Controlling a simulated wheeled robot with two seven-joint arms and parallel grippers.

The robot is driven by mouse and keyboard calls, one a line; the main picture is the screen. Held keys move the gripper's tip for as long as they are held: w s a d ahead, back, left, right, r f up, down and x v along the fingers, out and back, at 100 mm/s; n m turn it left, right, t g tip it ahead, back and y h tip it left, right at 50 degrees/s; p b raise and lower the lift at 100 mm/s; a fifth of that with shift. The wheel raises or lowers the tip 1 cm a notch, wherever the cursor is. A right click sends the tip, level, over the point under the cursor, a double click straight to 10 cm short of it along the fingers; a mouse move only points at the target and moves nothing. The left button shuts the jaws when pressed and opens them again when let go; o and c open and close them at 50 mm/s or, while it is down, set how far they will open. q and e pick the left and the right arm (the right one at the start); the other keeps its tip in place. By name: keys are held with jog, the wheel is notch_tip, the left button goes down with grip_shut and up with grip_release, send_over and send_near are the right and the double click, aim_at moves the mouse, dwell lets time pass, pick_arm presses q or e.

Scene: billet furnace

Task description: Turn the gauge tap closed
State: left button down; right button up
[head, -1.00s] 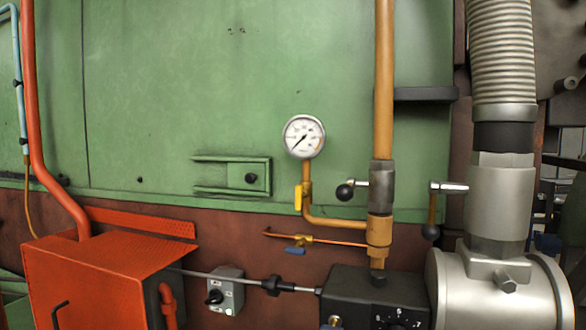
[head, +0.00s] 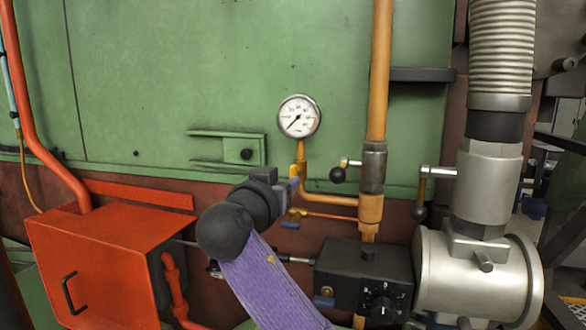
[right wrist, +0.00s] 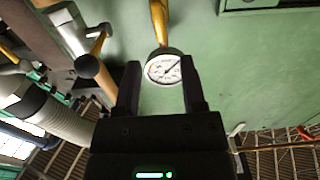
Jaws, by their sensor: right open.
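The pressure gauge (head: 298,117) is round with a white dial and sits on a thin yellow pipe against the green wall. The gauge tap (head: 298,169) is yellow, on that pipe just below the dial; its lower part is hidden behind my right gripper. My right gripper (head: 291,184) is at the tap's height, in front of or beside it; contact cannot be told. In the right wrist view its two fingers (right wrist: 161,66) are apart, with the gauge (right wrist: 163,68) showing between them and the yellow pipe (right wrist: 159,22) above. My left gripper is out of view.
A thicker orange pipe (head: 380,75) with a black-knobbed lever (head: 339,174) stands right of the gauge. A black control box (head: 364,278), silver blower (head: 475,280) and red box (head: 100,265) stand lower down.

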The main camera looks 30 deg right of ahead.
aim_at(292, 172)
jog(key=p+x, duration=0.2)
jog(key=x, duration=0.5)
jog(key=shift+w+d+f, duration=0.1)
jog(key=shift+w+d, duration=0.15)
grip_shut()
